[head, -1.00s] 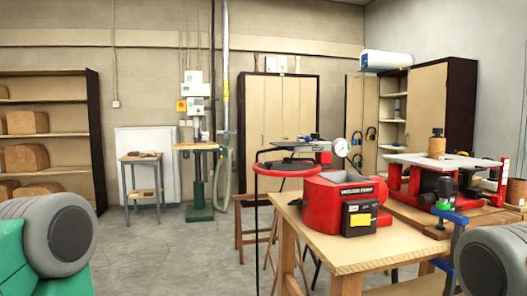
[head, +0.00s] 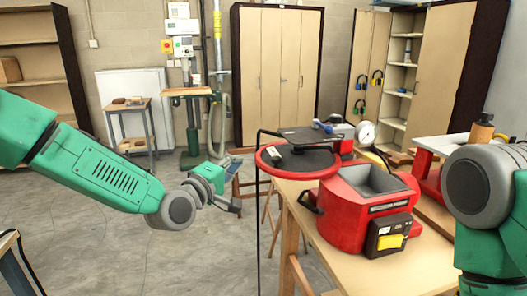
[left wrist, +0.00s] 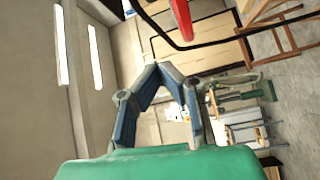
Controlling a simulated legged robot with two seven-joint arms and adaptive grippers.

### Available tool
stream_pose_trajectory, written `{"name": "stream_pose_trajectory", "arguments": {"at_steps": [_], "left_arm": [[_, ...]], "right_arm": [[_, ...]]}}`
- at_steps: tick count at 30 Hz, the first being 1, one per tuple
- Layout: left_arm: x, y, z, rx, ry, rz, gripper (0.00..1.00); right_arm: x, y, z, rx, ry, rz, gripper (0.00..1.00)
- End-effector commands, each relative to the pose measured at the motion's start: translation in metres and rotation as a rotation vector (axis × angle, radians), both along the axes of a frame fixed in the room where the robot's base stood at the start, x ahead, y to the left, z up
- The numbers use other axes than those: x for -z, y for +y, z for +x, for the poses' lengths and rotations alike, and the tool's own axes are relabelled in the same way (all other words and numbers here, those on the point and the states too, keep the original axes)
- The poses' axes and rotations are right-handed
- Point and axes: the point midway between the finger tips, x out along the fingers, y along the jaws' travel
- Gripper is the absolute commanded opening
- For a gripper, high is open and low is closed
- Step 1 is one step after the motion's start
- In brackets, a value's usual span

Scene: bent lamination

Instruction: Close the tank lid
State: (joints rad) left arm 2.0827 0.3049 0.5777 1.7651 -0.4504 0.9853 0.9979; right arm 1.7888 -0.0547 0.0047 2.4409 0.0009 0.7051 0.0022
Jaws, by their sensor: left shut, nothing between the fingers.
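The red tank (head: 368,212) stands on the wooden table, its open top showing a grey inside and a black box with a yellow label on its front. A round red-rimmed disc with a dark face (head: 297,162), which looks like the lid, lies flat beside the tank at its upper left, not over the opening. My left gripper (head: 230,165) is left of the disc, apart from it and empty. In the left wrist view its fingers (left wrist: 157,72) meet at the tips; a red piece (left wrist: 182,18) shows beyond them. My right gripper is out of view.
The wooden table (head: 340,268) carries the tank; a pressure gauge (head: 365,132) stands behind it. A red-framed machine (head: 428,170) is on the right, partly behind my right arm. A small side table (head: 128,106) stands at the back left. The floor between is clear.

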Motion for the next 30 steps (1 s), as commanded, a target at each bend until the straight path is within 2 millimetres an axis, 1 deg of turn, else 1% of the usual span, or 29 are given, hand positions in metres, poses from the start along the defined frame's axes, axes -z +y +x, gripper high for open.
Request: {"name": "stream_pose_trajectory", "arguments": {"at_steps": [9,16,18,22,25,30], "left_arm": [[-0.001,-0.027,0.052,0.001,0.002,0.002,0.00],[-0.004,-0.043,0.081,0.001,0.002,0.002,0.00],[-0.002,-0.051,0.071,0.005,0.007,0.002,0.00],[0.000,-0.061,0.059,0.004,0.005,0.002,0.00],[0.003,-0.066,0.054,0.003,0.005,0.003,0.00],[0.004,-0.068,0.051,0.000,0.004,0.002,0.00]], "right_arm": [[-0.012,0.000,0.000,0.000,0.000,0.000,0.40],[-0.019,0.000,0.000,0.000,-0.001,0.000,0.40],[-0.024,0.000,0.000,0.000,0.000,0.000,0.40],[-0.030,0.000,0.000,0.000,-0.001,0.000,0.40],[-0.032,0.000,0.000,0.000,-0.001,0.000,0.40],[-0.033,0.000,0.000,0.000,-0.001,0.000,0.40]]}}
